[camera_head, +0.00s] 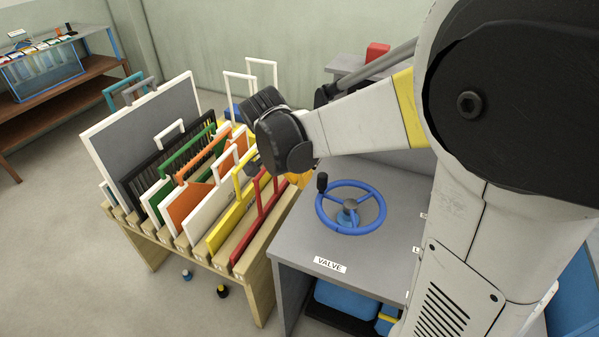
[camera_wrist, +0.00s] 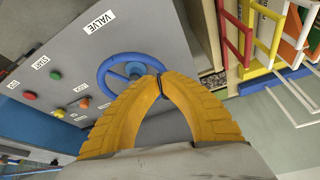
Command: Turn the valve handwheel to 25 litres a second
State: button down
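The blue valve handwheel (camera_head: 347,217) lies flat on top of the grey console. It has three spokes, and a black knob (camera_head: 322,182) stands up from its rim at the upper left. The VALVE label (camera_head: 330,264) is in front of it. In the wrist view the handwheel (camera_wrist: 103,78) shows behind my yellow fingers, which hide part of it. My gripper (camera_wrist: 160,84) is shut, its fingertips meeting with no object clearly between them. In the head view its yellow fingers (camera_head: 298,179) show just left of the knob, apparently apart from it. No flow reading is legible.
A wooden rack (camera_head: 172,238) of coloured framed panels stands close left of the console. Red (camera_wrist: 55,75), green and orange buttons sit on the console in the wrist view. Blue containers (camera_head: 345,300) are beneath the console. A shelf with a tank (camera_head: 42,72) is at the far left.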

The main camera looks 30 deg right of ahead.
aim_at(319, 189)
jog(key=d+f+b, duration=0.1)
jog(key=d+f, duration=0.1)
jog(key=w+d+f+b, duration=0.1)
jog(key=d+f, duration=0.1)
jog(key=f, duration=0.1)
jog(key=w+d+f+b, duration=0.1)
jog(key=d+f, duration=0.1)
jog(key=f, duration=0.1)
jog(key=shift+f+b, duration=0.2)
jog(key=shift+b, duration=0.1)
jog(key=shift+w+d+r, duration=0.1)
jog(key=shift+w+d, duration=0.15)
jog(key=shift+d, duration=0.05)
jog(key=shift+w+d, duration=0.55)
jog(key=shift+d, duration=0.15)
jog(key=shift+s+a, duration=0.1)
jog(key=shift+a, duration=0.05)
